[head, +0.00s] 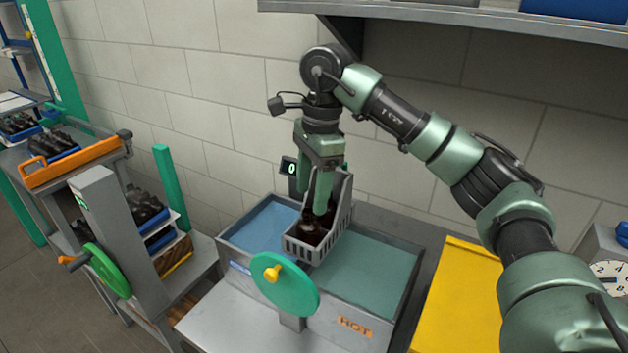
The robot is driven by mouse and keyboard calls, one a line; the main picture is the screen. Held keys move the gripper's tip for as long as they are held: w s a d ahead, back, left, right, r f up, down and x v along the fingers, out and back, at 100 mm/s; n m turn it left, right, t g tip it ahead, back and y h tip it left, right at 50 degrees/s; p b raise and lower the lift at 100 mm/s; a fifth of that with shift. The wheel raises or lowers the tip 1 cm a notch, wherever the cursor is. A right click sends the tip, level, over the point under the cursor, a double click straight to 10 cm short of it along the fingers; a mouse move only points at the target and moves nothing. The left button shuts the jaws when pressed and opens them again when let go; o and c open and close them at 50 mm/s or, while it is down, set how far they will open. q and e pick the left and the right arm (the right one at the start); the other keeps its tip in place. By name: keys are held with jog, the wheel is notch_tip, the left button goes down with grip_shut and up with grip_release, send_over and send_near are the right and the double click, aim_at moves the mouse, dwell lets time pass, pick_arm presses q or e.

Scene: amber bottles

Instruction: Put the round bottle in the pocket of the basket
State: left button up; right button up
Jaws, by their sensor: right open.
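My right gripper (321,205) points down into the small grey wire basket (299,249) in the middle of the head view. Its jaws are open, and its green fingers are at the basket's opening. A dark amber bottle (311,228) is inside the basket, right beside and below the fingertips. The fingers and the basket wall hide part of it, so I cannot tell its full shape or whether the fingers touch it. The basket's pocket cannot be made out clearly. My left gripper is not in view.
The basket is over a two-part tank (373,273) with bluish liquid and a HOT label. A green handwheel (286,290) stands at the tank's front. A yellow panel (450,300) is to the right. Racks of dark bottles (146,208) stand at left. A shelf (450,20) overhangs above.

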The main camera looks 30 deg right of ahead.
jog(key=r, duration=0.5)
jog(key=shift+d, duration=0.3)
dwell(0.9)
